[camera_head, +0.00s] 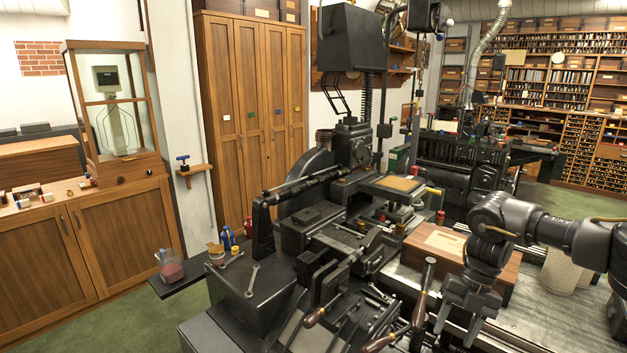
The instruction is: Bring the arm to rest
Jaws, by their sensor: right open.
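My right arm comes in from the right edge and bends down at its elbow. My right gripper (456,326) points down at the lower right, with its two fingers apart and nothing visible between them. It hangs in front of a wooden box (425,242) with a pale label on top, over or beside the grey bench top; I cannot tell its height. The black type-casting machine (310,215) stands just left of it, and wooden-handled levers (424,295) rise close to its left side. My left gripper is not in view.
A pale cylinder (560,270) stands behind my right forearm. A wooden cabinet with a glass case (115,105) stands at left. Green floor (135,320) shows at lower left.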

